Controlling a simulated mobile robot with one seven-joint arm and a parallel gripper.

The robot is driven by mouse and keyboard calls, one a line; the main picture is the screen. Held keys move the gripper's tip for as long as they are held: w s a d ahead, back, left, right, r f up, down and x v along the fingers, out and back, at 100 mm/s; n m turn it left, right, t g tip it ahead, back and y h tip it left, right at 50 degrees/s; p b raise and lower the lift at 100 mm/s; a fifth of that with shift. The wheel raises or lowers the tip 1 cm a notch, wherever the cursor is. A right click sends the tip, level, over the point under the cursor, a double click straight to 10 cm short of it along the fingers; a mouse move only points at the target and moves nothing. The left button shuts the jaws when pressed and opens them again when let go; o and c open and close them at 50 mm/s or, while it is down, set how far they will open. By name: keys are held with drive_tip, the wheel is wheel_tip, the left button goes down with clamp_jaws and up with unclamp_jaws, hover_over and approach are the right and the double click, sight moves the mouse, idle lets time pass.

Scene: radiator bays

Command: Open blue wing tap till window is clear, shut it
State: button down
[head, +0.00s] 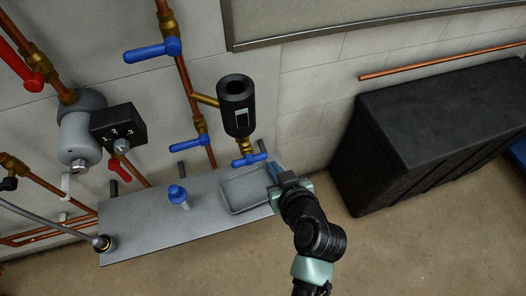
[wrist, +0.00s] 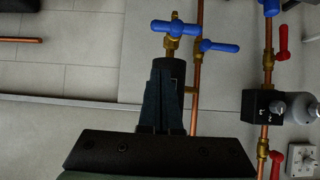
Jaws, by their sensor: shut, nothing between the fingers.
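The blue wing tap (head: 250,159) sits on a brass fitting under a black cylindrical vessel (head: 237,92). The vessel has a small window (head: 240,118) on its front, with a pale part and a darker part; it is too small to read surely. My gripper (head: 273,171) is shut and empty, just right of and below the tap, apart from it. In the wrist view the tap (wrist: 181,27) is beyond my gripper's fingertips (wrist: 166,63), which hide much of the vessel.
A grey tray (head: 232,204) stands on the shelf (head: 150,232) under the tap. Other blue lever handles (head: 152,51) and red ones (head: 35,82) are on copper pipes to the left. A large black box (head: 440,130) stands right. Open floor lies in front.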

hover_over(250, 160)
drive_tip(key=s+d, duration=0.1)
drive_tip(key=d, duration=0.3)
wheel_tip(250, 160, down, 5)
drive_tip(key=f, duration=0.4)
drive_tip(key=shift+w+a, duration=0.15)
drive_tip(key=shift+a, duration=0.1)
